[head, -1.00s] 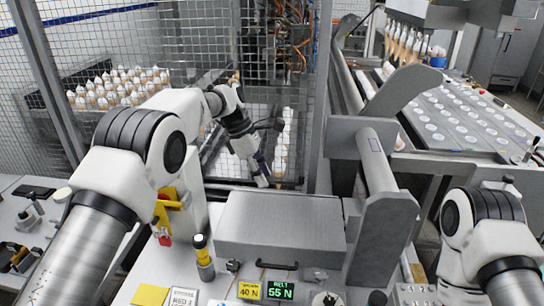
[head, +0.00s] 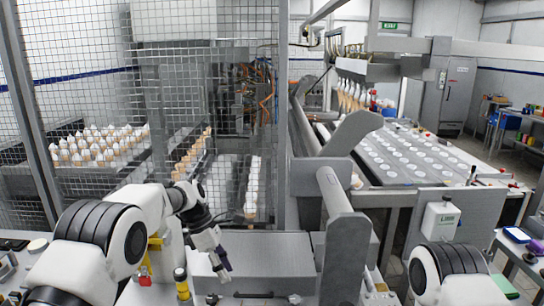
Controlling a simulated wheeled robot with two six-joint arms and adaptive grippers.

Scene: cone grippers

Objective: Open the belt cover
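A closed grey metal box-like cover (head: 275,255), which I take for the belt cover, lies at the bottom middle of the head view. A black bar handle (head: 253,295) shows at its near side, close to the picture's lower edge. My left gripper (head: 222,264) points down over the left part of the cover, left of and behind the handle. Its fingers are small and dark, so I cannot tell whether they are open or shut, or whether they touch the cover. My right arm shows at the lower right, but its gripper is out of view.
Behind is a mesh cage (head: 170,80) with trays of white-topped cones (head: 98,145). A conveyor with round lids (head: 420,155) runs at the right.

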